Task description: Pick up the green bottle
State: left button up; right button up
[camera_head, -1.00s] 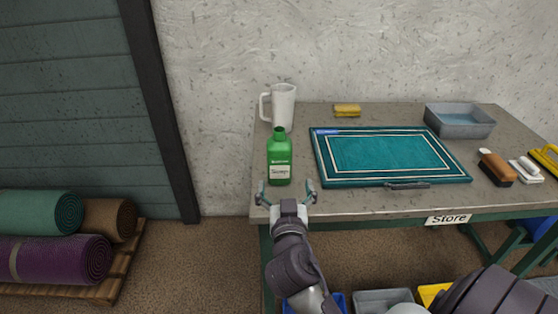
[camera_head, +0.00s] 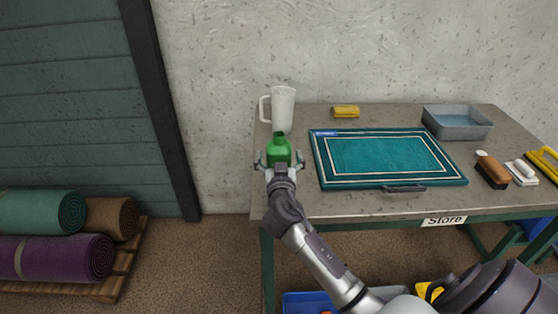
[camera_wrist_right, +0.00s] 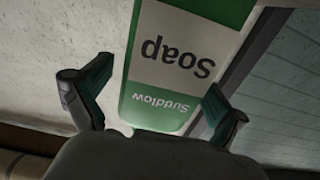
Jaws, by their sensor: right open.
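The green bottle (camera_head: 279,149) stands upright at the left end of the table, its lower part hidden behind my right gripper (camera_head: 279,162) in the head view. The right gripper is open, with one finger on each side of the bottle. In the right wrist view the bottle (camera_wrist_right: 185,60) fills the middle, its white "Soap" label upside down. The right gripper's fingertips (camera_wrist_right: 152,92) are spread either side of it, and I see a gap at the left finger. My left gripper is not in view.
A white jug (camera_head: 283,108) stands just behind the bottle.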

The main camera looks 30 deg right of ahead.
jog(key=shift+w, duration=0.1)
jog(key=c, duration=1.6)
jog(key=shift+r, duration=0.1)
jog(key=shift+c, duration=0.6)
jog(key=shift+r, duration=0.1)
